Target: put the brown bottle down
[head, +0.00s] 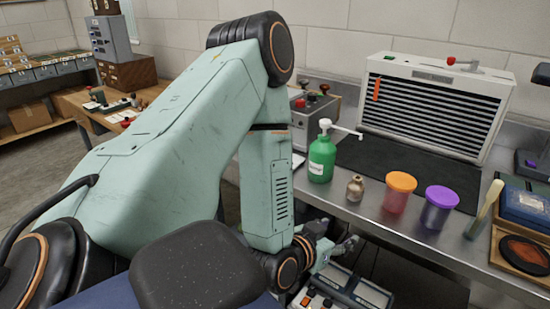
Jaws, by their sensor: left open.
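The small brown bottle (355,189) stands upright on the steel bench (338,202), between the green pump bottle and the orange-lidded jar. My left gripper (340,243) is low at the bench's front edge, in front of and below the brown bottle and apart from it. It is open, and I see nothing between its fingers. Its wrist and part of the hand are partly hidden by my left arm. My right gripper is not in view.
A green pump bottle (322,158), an orange-lidded jar (398,194) and a purple-lidded jar (437,209) stand near the brown bottle. A dark mat (405,165) lies behind them, before a louvred cabinet (434,105).

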